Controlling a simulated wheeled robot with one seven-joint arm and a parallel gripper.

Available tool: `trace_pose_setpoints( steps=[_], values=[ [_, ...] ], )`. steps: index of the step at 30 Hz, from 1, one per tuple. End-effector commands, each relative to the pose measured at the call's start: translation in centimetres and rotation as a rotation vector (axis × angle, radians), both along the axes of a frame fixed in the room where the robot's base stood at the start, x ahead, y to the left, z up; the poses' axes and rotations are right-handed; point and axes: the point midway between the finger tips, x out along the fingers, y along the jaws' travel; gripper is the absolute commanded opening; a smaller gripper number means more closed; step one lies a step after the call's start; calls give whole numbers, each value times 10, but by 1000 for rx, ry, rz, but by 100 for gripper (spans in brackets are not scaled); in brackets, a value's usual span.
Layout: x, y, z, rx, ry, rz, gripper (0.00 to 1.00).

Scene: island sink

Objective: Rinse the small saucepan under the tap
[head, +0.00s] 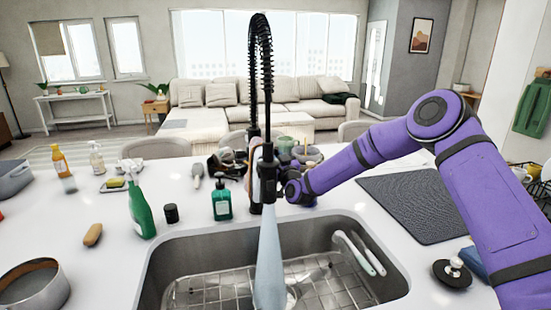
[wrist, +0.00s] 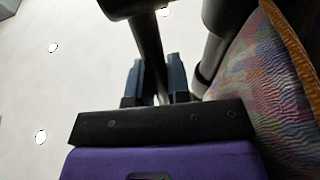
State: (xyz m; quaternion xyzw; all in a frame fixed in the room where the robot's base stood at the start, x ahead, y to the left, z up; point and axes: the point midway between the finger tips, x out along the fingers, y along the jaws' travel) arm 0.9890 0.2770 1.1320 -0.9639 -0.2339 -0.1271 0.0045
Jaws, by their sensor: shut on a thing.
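The black tap (head: 267,165) with a spring hose stands at the sink (head: 160,265). A broad pale-blue stream (head: 268,262) runs down from its head into the sink. My gripper (wrist: 155,75) has its two blue-grey fingers on either side of a dark bar (wrist: 148,45), which looks like part of the tap. In the head view my gripper (head: 282,190) is at the tap, largely hidden behind it. I cannot clearly identify the small saucepan. A round shiny shape (head: 291,299) shows partly behind the stream. A round metal pan (head: 32,290) sits at lower left, no handle visible.
A wire rack (head: 215,288) lines the sink, and pale-handled utensils (head: 358,253) lean at its right. A green spray bottle (head: 139,210) and teal soap bottle (head: 222,200) stand left of the tap. A dark mat (head: 425,205) lies right.

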Motion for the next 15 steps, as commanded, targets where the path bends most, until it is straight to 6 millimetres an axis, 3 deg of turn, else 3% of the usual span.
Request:
trace_pose_setpoints(
  steps=[1, 2, 5, 15],
  values=[
    [0, -1, 0, 0, 0, -1, 0],
    [0, -1, 0, 0, 0, -1, 20],
    [0, -1, 0, 0, 0, -1, 42],
    [-2, -1, -1, 0, 1, 0, 42]
  ],
)
